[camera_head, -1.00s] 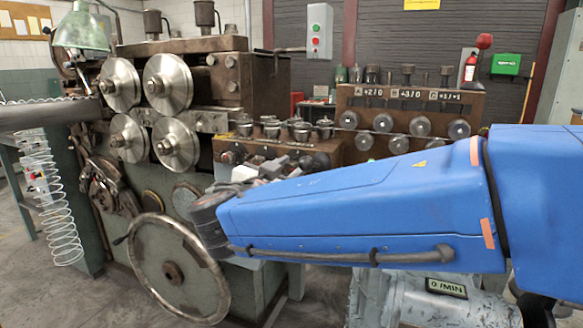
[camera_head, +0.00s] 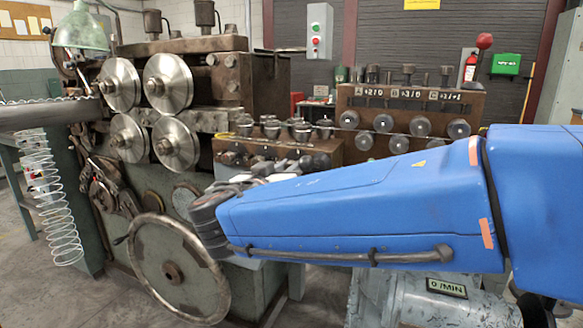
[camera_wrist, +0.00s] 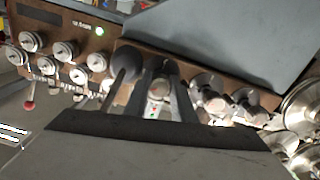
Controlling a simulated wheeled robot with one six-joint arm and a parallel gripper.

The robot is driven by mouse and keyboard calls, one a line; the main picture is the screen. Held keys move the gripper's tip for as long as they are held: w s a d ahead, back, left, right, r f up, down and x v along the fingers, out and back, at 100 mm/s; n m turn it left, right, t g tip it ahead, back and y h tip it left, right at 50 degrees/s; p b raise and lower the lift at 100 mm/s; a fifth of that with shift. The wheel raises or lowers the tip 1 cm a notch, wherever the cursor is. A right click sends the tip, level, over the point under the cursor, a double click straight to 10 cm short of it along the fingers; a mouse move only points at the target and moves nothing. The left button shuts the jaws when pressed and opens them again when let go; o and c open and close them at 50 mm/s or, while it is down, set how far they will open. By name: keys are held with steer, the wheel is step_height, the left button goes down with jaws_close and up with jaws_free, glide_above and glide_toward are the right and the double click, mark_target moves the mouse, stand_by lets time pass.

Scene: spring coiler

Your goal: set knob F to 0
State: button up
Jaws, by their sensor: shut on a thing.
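My gripper (camera_wrist: 160,72) reaches the lower front row of knobs on the machine in the wrist view. Its dark fingers are closed around a knob (camera_wrist: 158,91), a pale round piece with small red marks between them. I cannot read this knob's letter or setting. In the head view my blue arm and wrist hide most of the gripper (camera_head: 262,168) and the held knob. Other round metal knobs (camera_wrist: 247,98) of the row stand to the right of the fingers.
A brown panel (camera_head: 410,107) with labels A, B and C and several round knobs stands behind my arm. A large handwheel (camera_head: 172,272) and steel rollers (camera_head: 168,83) are at the left. A switch box (camera_head: 319,30) hangs behind.

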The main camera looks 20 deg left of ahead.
steer(key=n, duration=1.3)
steer(key=shift+a+f, duration=0.1)
steer(key=shift+f, duration=0.05)
steer(key=shift+n, duration=0.4)
steer(key=o, duration=0.7)
steer(key=shift+o, duration=0.4)
steer(key=s+a, duration=0.1)
steer(key=s, duration=1.6)
steer(key=shift+s+a, duration=0.15)
steer(key=shift+s, duration=0.05)
